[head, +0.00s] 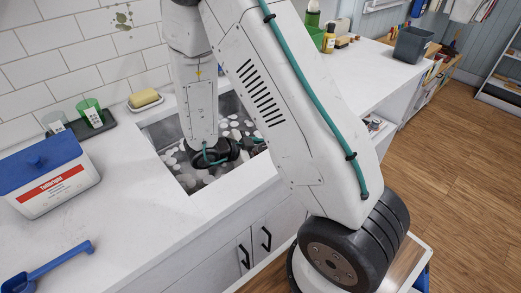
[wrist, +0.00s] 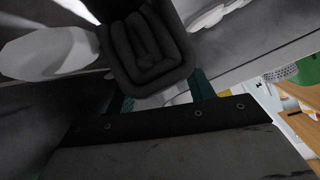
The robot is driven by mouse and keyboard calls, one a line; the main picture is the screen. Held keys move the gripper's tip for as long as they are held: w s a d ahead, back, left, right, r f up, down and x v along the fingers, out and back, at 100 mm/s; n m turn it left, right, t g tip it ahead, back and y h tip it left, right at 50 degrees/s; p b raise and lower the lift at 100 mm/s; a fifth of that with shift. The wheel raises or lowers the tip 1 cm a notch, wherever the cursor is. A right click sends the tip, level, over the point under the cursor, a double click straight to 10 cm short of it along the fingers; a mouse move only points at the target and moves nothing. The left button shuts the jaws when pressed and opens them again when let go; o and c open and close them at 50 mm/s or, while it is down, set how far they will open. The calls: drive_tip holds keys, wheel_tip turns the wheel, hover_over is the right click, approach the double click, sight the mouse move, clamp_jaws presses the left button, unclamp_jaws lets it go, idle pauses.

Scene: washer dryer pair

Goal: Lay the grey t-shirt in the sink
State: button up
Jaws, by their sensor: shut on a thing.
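The sink (head: 172,152) is set into the white counter in the head view, with many pale round shapes, like suds, inside it. My arm reaches down into the sink and covers part of it. My gripper (wrist: 165,92) shows its green fingers in the wrist view, on either side of a dark, folded cloth, which looks like the grey t-shirt (wrist: 148,48). The gripper is shut on this cloth. In the head view my arm hides the t-shirt, so I cannot tell whether it touches the sink bottom.
A white tub with a blue lid (head: 48,178) and a blue scoop (head: 50,262) are on the counter at left. A green cup (head: 90,112) and a yellow soap or sponge (head: 145,98) stand behind the sink. A dark grey bin (head: 411,45) is at upper right.

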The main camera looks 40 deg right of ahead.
drive_tip(key=o, duration=0.9)
drive_tip(key=shift+c, duration=0.2)
drive_tip(key=v, duration=0.7)
drive_tip(key=shift+w+a+r, duration=0.15)
drive_tip(key=shift+a+r, duration=0.1)
drive_tip(key=shift+a, duration=0.05)
